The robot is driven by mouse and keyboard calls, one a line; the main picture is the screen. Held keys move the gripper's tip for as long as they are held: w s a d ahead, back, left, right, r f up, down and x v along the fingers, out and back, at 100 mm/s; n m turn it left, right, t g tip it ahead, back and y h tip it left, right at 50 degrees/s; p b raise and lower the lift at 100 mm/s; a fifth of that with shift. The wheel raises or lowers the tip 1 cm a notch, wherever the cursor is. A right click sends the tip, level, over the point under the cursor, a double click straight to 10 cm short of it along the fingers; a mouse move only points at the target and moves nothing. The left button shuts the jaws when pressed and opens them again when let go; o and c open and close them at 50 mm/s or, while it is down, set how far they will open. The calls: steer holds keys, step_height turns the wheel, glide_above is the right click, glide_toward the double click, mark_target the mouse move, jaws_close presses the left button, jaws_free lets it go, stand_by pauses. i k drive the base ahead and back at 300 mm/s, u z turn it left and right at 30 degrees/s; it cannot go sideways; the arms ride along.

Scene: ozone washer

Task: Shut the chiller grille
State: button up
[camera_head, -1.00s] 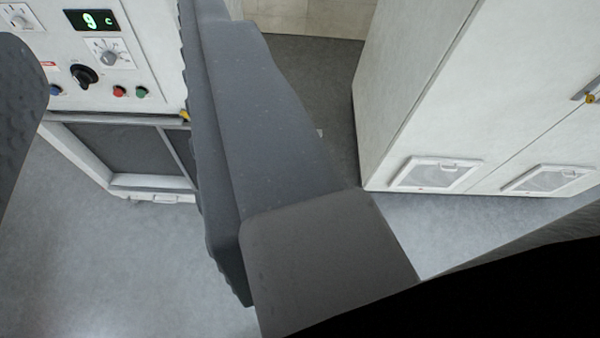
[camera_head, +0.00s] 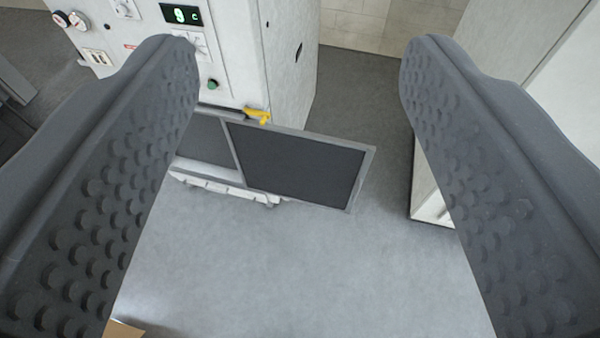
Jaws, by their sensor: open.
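The white chiller (camera_head: 285,45) stands at the upper left, with a green display reading 9 c. Its grille (camera_head: 298,165), a dark panel in a grey frame, stands open low on the chiller, reaching out past the right side of the body. A yellow catch (camera_head: 257,116) shows at the grille's top edge. My gripper (camera_head: 300,45) is open and empty, with its two studded grey fingers wide apart. The grille lies beyond and between the fingers, apparently not touched. The left finger hides the grille's left part and some of the control panel.
A white cabinet (camera_head: 432,195) stands at the right, partly hidden by the right finger. The grey floor (camera_head: 300,270) in front of the grille is clear. A small tan object (camera_head: 124,330) shows at the bottom left edge.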

mark_target(328, 171)
steer(key=k, duration=1.3)
steer(key=z, duration=0.3)
steer(key=i, duration=2.1)
steer(key=u, duration=0.85)
